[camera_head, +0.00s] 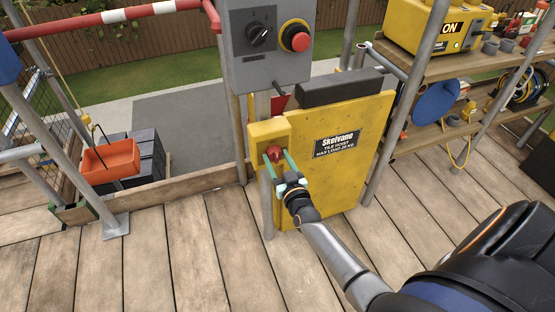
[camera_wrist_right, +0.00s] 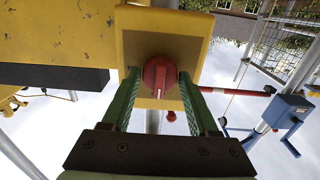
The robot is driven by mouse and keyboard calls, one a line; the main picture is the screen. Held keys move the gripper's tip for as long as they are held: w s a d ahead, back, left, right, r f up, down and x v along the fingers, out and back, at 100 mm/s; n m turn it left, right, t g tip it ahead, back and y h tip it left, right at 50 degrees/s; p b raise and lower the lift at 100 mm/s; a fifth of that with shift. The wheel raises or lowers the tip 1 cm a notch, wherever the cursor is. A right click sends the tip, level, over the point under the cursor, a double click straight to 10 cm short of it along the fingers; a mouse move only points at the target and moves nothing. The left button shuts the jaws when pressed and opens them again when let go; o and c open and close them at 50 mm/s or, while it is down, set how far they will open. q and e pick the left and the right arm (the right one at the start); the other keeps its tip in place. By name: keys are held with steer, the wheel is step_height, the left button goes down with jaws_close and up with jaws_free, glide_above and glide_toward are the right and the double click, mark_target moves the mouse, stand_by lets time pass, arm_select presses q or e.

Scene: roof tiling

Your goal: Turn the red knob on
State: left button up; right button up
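The red knob (camera_head: 274,152) sits on the yellow hoist housing (camera_head: 352,155), which carries a label reading "Skelvano tile hoist". In the right wrist view the knob (camera_wrist_right: 159,76) is round with a pale line on its face. My right gripper (camera_head: 274,157) is at the knob, with its green fingers on either side. In the right wrist view the right gripper (camera_wrist_right: 158,85) is open around the knob, and narrow gaps seem to show between fingers and knob. Whether a finger touches it is hard to tell. My left gripper is not in view.
A grey control box (camera_head: 266,45) with a black rotary switch (camera_head: 259,35) and a red button (camera_head: 295,37) stands above the housing. An orange tray (camera_head: 110,160) hangs at the left. Shelves (camera_head: 470,75) with tools stand at the right. The plank floor (camera_head: 170,250) is clear.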

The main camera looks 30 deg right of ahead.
jaws_close()
stand_by(0.4)
steer(key=m, duration=0.8)
steer(key=shift+f, duration=0.1)
steer(key=m+b, duration=0.1)
steer(key=m, duration=0.4)
steer(key=m+b, duration=0.1)
steer(key=m, duration=0.2)
steer(key=shift+m, duration=0.9)
